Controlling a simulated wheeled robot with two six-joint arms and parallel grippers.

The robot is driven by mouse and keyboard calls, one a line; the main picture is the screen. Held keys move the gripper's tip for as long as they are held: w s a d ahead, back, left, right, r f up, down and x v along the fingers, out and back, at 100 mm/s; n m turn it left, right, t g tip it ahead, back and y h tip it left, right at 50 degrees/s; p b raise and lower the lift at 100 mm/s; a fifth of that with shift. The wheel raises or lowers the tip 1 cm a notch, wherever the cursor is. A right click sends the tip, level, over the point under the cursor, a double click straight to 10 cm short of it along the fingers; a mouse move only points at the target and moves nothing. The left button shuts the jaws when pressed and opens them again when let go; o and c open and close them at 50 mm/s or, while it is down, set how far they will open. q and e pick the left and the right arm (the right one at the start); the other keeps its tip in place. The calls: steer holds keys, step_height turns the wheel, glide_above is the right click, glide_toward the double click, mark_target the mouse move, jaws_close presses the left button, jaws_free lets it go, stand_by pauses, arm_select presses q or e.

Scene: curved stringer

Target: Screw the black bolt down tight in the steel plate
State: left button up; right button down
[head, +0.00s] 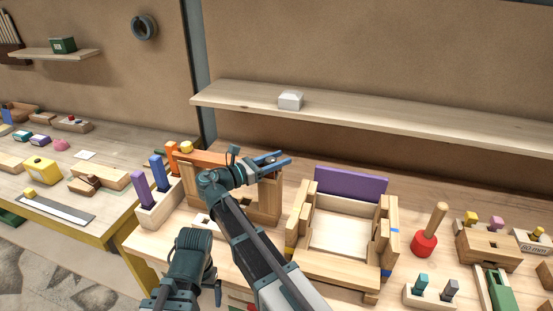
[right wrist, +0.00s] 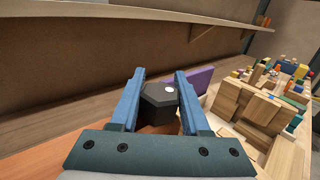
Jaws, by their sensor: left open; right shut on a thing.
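My right gripper (head: 285,157) reaches right over a wooden frame with an orange top bar (head: 208,158). In the right wrist view, its blue fingers (right wrist: 160,75) are shut on the black bolt (right wrist: 158,101), which has a six-sided head with a white dot. The fingers hide the bolt in the head view. The bolt's shank and its seat are hidden, so I cannot tell how deep it sits. I cannot make out the steel plate under it.
A wooden tray with a purple board (head: 350,184) stands right of the frame. A block with purple and blue pegs (head: 160,205) stands at its left. A red piece with a wooden handle (head: 425,244) and several toys lie further right. A shelf (head: 370,118) runs behind.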

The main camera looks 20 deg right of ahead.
steer(key=c, duration=0.6)
jaws_free()
steer(key=shift+w+d, duration=0.15)
steer(key=shift+d, duration=0.05)
steer(key=shift+o, duration=1.3)
steer(key=shift+d+f, duration=0.15)
steer(key=shift+t, duration=0.3)
